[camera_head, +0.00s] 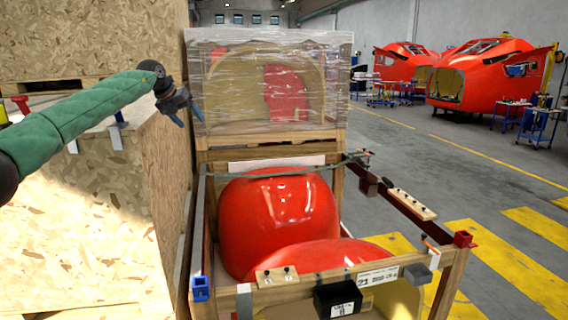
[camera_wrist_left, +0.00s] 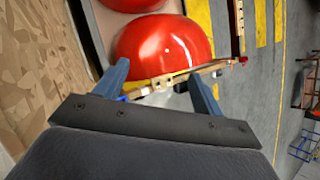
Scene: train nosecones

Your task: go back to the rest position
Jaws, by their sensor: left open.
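My left arm, in a green sleeve, comes in from the left in the head view. Its gripper (camera_head: 186,108) is in the air beside the plastic-wrapped crate and above the wooden frame's left side. In the left wrist view, the two blue fingers of this gripper (camera_wrist_left: 160,85) are spread apart with nothing held between them. Beyond them a red nosecone part (camera_wrist_left: 165,48) lies in the frame. My right gripper is in neither view.
A wooden frame (camera_head: 448,275) holds red shells (camera_head: 280,215). A wrapped crate (camera_head: 225,75) stands behind it. Chipboard boxes (camera_head: 80,240) fill the left side, close below my left arm. Red train noses (camera_head: 485,80) stand far right. The grey floor (camera_head: 440,165) on the right is open.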

